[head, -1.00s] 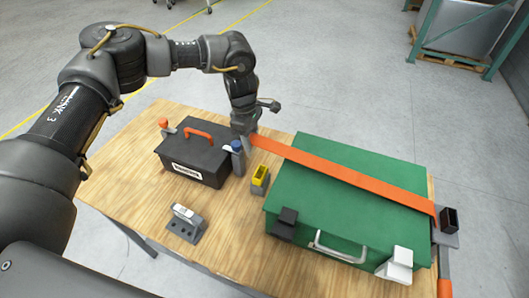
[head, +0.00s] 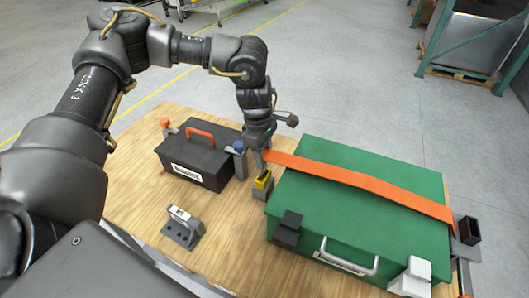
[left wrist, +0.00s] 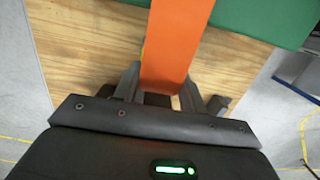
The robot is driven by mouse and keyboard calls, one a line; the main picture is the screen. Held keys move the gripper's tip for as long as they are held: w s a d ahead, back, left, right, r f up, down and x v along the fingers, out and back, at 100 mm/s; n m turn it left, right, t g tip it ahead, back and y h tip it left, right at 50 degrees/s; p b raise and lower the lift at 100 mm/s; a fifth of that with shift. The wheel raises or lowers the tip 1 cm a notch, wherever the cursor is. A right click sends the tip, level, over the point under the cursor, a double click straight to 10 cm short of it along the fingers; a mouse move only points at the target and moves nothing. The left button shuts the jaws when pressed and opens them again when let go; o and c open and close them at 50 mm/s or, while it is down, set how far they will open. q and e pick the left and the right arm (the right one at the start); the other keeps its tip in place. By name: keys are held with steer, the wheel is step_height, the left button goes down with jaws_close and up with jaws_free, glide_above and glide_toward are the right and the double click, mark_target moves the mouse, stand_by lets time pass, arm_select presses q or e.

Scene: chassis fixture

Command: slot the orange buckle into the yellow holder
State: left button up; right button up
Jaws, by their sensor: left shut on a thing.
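The orange strap (head: 360,180) runs across the top of the green case (head: 345,235). Its left end, where the buckle would be, is at my left gripper (head: 258,160). The gripper is shut on that end, just above and behind the yellow holder (head: 263,180), which stands on a grey block on the table. In the left wrist view the orange band (left wrist: 172,45) runs down between the fingers (left wrist: 160,95), which hide the buckle's shape. My right gripper is not in view.
A black toolbox (head: 195,160) with an orange handle stands left of the holder. A grey block with a label (head: 183,228) stands in front of it. A black bracket (head: 468,230) is at the case's right end. Bare wood (head: 235,235) lies between the toolbox and case.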

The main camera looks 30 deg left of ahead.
arm_select(q)
steer(key=shift+f, duration=0.25)
steer(key=shift+f+b, duration=1.05)
steer(key=shift+f, duration=0.15)
steer(key=o, duration=1.1)
steer(key=r, duration=0.3)
steer(key=r+b, duration=0.1)
steer(key=r, duration=0.2)
steer(key=a+r+b, duration=0.1)
steer(key=r, duration=0.3)
steer(key=shift+a+r, duration=0.1)
steer(key=shift+r, duration=0.25)
